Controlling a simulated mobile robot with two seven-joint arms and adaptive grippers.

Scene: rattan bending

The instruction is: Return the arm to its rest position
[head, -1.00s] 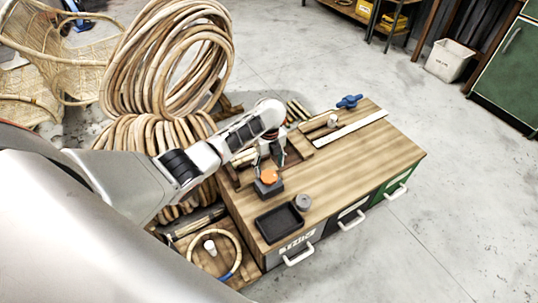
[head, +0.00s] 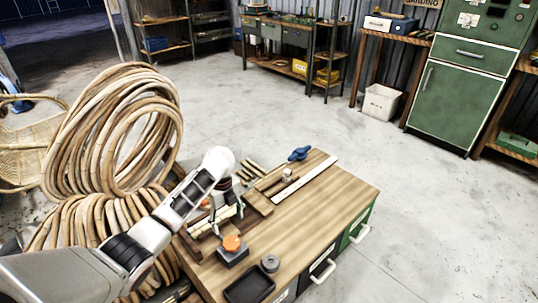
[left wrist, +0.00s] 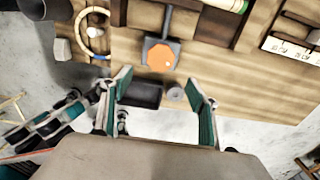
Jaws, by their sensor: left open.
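My left arm comes in from the left in the head view and reaches over the wooden workbench (head: 318,205). My left gripper (head: 228,218) is above the bench's left part, near the wooden rack and an orange-topped dark block (head: 232,246). In the left wrist view the fingers of my left gripper (left wrist: 162,98) are spread apart, with nothing held between them. The orange-topped block (left wrist: 160,55) shows beyond the fingertips, and a black tray (left wrist: 142,94) lies partly behind the left finger. My right gripper is not in view.
Large rattan coils (head: 110,135) stand close to my left arm. A blue clamp-like tool (head: 299,154) and a pale strip (head: 305,180) lie on the bench. A green cabinet (head: 455,105) and a white bin (head: 381,102) stand at the back. The floor right of the bench is clear.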

